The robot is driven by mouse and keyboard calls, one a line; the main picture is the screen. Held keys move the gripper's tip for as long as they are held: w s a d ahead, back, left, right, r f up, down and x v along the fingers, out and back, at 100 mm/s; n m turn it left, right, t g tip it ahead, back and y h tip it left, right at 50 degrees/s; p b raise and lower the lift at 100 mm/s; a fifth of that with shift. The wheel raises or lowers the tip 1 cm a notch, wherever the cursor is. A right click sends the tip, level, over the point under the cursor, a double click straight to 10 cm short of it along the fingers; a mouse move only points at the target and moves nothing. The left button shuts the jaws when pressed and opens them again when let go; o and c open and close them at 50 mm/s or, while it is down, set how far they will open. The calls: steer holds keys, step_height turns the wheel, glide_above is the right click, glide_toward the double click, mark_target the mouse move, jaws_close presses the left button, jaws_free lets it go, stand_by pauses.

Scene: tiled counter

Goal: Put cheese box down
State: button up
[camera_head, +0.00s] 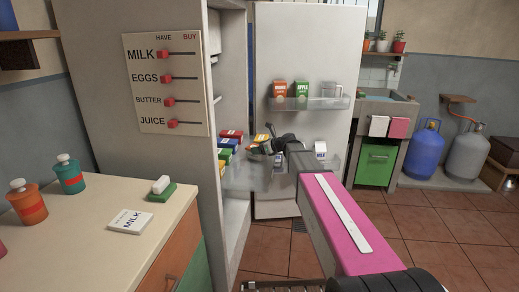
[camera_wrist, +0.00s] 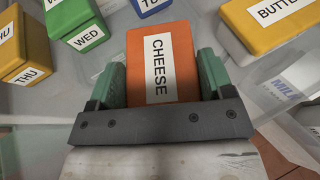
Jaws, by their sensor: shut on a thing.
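The cheese box (camera_wrist: 182,62) is orange-red with a white CHEESE label in the wrist view. My gripper (camera_wrist: 161,72) is shut on it, with one green finger along each side. In the head view my gripper (camera_head: 268,144) reaches into the open fridge, over a clear shelf (camera_head: 245,178). I cannot make out the cheese box there, and whether its underside touches the shelf is hidden.
A yellow butter box (camera_wrist: 262,24) stands right of the cheese box. Yellow THU (camera_wrist: 22,50) and green WED (camera_wrist: 75,24) boxes stand to its left. A milk carton (camera_head: 320,150) is in the door (camera_head: 345,60). The fridge side wall (camera_head: 190,60) bounds the left.

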steer(key=shift+f, duration=0.1)
steer(key=o, duration=1.1)
steer(key=shift+o, duration=0.2)
steer(key=shift+s+d+r, duration=0.1)
steer(key=shift+r, duration=0.1)
steer(key=v, duration=1.1)
steer(key=shift+d, duration=0.3)
steer(key=shift+s+r, duration=0.1)
steer(key=shift+s, duration=0.05)
